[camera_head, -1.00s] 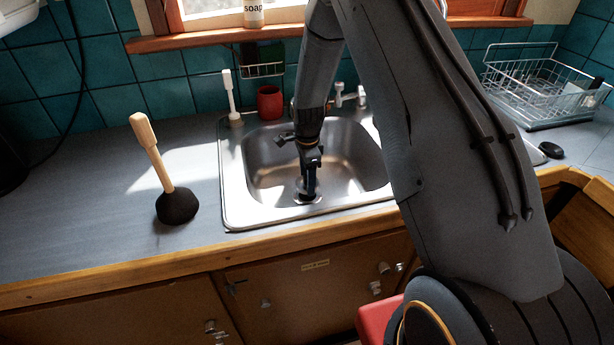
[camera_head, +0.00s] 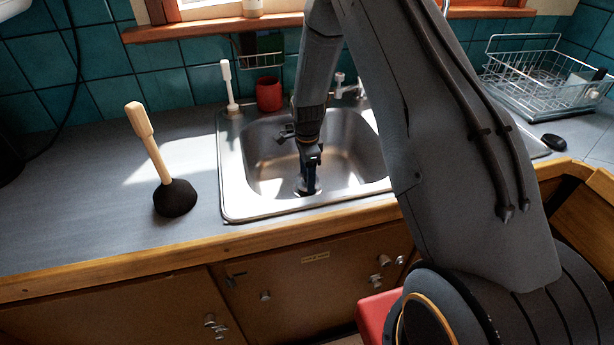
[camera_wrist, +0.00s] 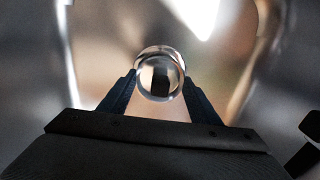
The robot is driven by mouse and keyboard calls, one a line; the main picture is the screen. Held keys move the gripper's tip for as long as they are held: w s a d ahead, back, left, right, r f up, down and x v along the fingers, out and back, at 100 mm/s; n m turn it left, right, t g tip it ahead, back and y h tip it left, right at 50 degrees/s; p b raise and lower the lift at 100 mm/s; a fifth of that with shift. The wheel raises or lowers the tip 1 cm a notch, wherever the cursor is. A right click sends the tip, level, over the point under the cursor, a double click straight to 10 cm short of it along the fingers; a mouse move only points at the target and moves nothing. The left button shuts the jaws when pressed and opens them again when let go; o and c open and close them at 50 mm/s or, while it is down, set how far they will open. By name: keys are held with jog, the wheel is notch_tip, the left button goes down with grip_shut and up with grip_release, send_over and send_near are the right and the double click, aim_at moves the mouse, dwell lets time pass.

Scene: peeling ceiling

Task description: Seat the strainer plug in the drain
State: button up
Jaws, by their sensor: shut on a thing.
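My gripper (camera_head: 309,183) points down into the steel sink basin (camera_head: 350,165), its tips low near the basin floor, toward the front. In the wrist view my gripper (camera_wrist: 160,86) is shut on the strainer plug (camera_wrist: 160,66), a round, shiny metal piece with a dark centre, held between the two dark fingers. In the head view the fingers mostly cover the plug and the drain. A bright metal rim shows around the fingertips. I cannot tell whether the plug is in the drain or just above it.
A plunger (camera_head: 174,197) stands on the counter (camera_head: 85,205) left of the sink. A red cup (camera_head: 269,95) and a white-handled brush (camera_head: 229,90) stand behind the basin. A wire dish rack (camera_head: 545,85) is at the right. The basin walls surround my gripper.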

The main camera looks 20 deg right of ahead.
jog(key=shift+f+b, duration=0.4)
jog(key=shift+f, duration=0.3)
jog(key=o, duration=1.3)
jog(key=shift+c, duration=0.2)
notch_tip(320, 180, up, 7)
jog(key=shift+r+b, duration=0.1)
jog(key=shift+b, duration=1.05)
jog(key=shift+r+p, duration=1.15)
jog(key=shift+r, duration=1.1)
